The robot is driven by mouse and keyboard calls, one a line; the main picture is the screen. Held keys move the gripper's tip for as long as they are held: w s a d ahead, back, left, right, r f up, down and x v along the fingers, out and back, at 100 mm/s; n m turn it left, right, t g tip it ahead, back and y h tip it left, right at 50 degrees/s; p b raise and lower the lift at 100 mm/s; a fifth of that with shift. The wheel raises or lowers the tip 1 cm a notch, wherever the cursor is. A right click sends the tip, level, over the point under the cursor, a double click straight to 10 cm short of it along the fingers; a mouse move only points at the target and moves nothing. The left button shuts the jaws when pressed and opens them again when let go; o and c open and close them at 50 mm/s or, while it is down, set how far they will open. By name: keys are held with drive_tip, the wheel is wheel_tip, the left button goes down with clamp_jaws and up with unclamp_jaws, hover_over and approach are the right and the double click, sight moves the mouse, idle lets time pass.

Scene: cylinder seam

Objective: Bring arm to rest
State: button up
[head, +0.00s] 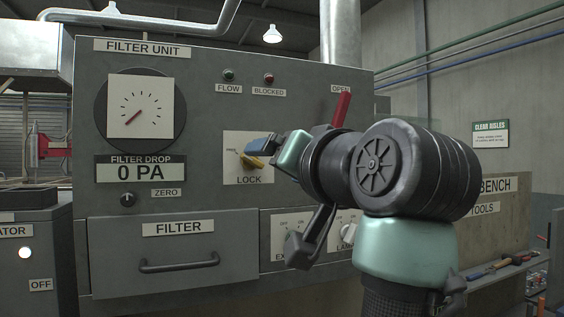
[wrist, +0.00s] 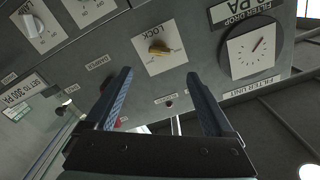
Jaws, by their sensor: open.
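My gripper (head: 262,146) reaches from the right towards the front panel of the filter unit (head: 225,100). In the head view its blue fingertip overlaps the yellow lock knob (head: 250,160) on its white plate. In the wrist view, which is upside down, my gripper (wrist: 158,76) has its two blue fingers wide apart with nothing between them. The lock knob (wrist: 159,48) shows beyond the fingertips there, apart from both fingers. My arm hides part of the panel's right side.
A red lever (head: 341,108) stands at the OPEN label. The filter drawer (head: 158,262) is shut, with a bar handle. The gauge (head: 140,107) is above it, reading 0 PA. The workbench (head: 500,215) with tools is at the right.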

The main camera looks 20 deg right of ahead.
drive_tip(key=s+a+f+n+t+b, duration=0.2)
drive_tip(key=s+a+t, duration=0.2)
drive_tip(key=s+a, duration=0.3)
drive_tip(key=s+a+f+n+t+b, duration=0.1)
drive_tip(key=s+a+n+t+b, duration=0.1)
drive_tip(key=s+a+t, duration=0.3)
drive_tip(key=s+a+n, duration=0.1)
drive_tip(key=s+a, duration=0.2)
drive_tip(key=s, duration=0.2)
drive_tip(key=shift+f+h+b, duration=0.3)
drive_tip(key=shift+f, duration=0.1)
drive_tip(key=shift+a, duration=0.1)
